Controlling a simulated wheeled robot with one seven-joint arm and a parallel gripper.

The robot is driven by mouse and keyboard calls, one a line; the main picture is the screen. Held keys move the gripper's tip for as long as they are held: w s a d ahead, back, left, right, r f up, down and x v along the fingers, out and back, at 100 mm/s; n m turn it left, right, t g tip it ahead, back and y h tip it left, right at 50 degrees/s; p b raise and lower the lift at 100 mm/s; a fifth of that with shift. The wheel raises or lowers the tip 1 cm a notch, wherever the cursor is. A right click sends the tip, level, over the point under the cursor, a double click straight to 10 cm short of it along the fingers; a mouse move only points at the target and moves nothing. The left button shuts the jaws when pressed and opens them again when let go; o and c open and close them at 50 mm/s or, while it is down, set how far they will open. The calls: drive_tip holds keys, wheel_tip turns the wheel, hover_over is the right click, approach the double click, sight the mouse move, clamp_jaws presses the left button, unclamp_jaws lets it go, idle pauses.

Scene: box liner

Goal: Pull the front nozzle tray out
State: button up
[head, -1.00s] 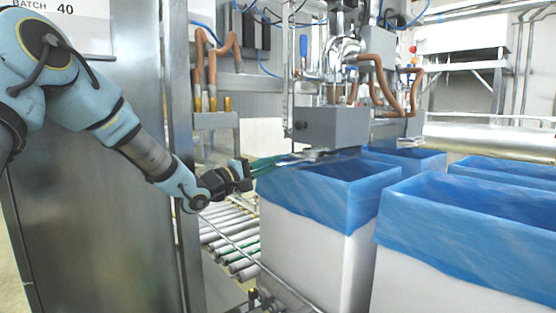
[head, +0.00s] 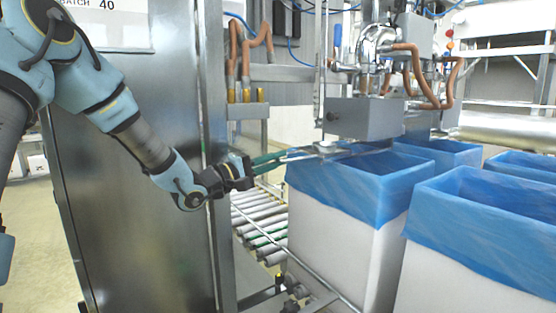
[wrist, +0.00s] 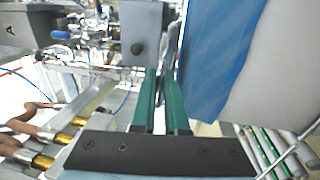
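The front nozzle tray (head: 330,151) is a thin metal piece under the grey nozzle block (head: 365,118), above the near rim of the blue-lined box (head: 345,218). My gripper (head: 283,157) comes in from the left, its green fingers at the tray's near end. In the wrist view my gripper (wrist: 164,72) has its two fingers close together with a narrow gap, seemingly closed on the tray's thin end. The grip itself is small and hard to see. The nozzle block (wrist: 143,35) with its dark knob shows just beyond the fingertips.
A steel cabinet (head: 150,190) stands beside my arm on the left. Copper pipes (head: 240,50) rise behind the gripper. A roller conveyor (head: 262,235) and a slanting metal rail (head: 290,255) lie below it. More blue-lined boxes (head: 490,245) stand at the right.

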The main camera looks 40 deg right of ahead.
drive_tip(key=o, duration=0.4)
drive_tip(key=shift+o, duration=0.2)
drive_tip(key=a+f+b, duration=0.1)
drive_tip(key=a+b, duration=0.2)
drive_tip(key=a, duration=0.7)
drive_tip(key=shift+w+a+f, duration=0.3)
drive_tip(key=shift+a+f, duration=0.05)
drive_tip(key=shift+f, duration=0.05)
